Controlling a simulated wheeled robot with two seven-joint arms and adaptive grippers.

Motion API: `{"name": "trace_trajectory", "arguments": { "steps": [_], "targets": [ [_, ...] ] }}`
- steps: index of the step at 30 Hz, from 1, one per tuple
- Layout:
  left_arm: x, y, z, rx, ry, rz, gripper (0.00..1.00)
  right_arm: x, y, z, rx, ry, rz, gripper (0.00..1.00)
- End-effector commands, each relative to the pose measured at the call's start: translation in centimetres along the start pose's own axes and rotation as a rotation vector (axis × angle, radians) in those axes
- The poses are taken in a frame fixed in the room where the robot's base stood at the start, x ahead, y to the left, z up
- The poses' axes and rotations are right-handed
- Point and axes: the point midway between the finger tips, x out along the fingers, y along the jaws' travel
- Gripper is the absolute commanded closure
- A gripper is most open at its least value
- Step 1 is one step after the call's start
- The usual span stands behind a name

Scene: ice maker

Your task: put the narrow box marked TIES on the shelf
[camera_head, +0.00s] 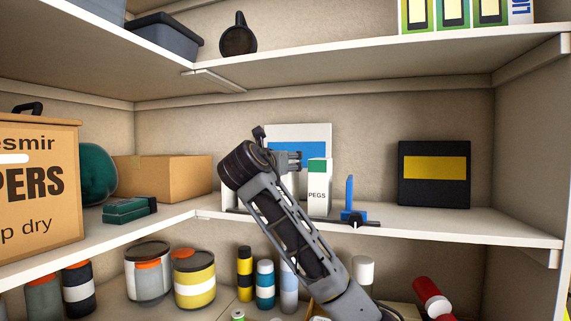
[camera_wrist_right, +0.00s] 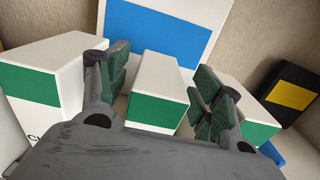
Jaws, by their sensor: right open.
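In the right wrist view a narrow white box with a green band (camera_wrist_right: 158,92) stands between two similar boxes. Its marking is hidden, so I cannot read whether it says TIES. My right gripper (camera_wrist_right: 165,86) is open, with one finger on each side of this narrow box; I cannot tell if they touch it. In the head view the right gripper (camera_head: 289,160) is over the row on the middle shelf (camera_head: 450,225), and my arm hides most of the row. A box marked PEGS (camera_head: 318,195) stands just right of the gripper. My left gripper is not in view.
A wider green-banded box (camera_wrist_right: 45,85) is at left in the wrist view. A blue upright piece (camera_head: 349,194) stands right of PEGS. A white-and-blue panel (camera_head: 315,140) is behind. A black box with yellow label (camera_head: 433,190) stands farther right. The upper shelf (camera_head: 330,68) is overhead.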

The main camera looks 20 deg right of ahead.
Motion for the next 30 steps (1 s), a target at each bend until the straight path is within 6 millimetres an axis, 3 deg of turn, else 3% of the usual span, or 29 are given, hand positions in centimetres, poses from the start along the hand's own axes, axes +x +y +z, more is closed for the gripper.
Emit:
{"name": "trace_trajectory", "arguments": {
  "steps": [18, 30],
  "targets": [
    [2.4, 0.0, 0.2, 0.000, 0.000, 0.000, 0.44, -8.6, 0.1, -0.1, 0.000, -0.002, 0.002, 0.34],
    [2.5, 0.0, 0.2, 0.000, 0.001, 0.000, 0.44, -9.6, 0.0, 0.0, 0.000, -0.001, 0.000, 0.34]
  ]
}}
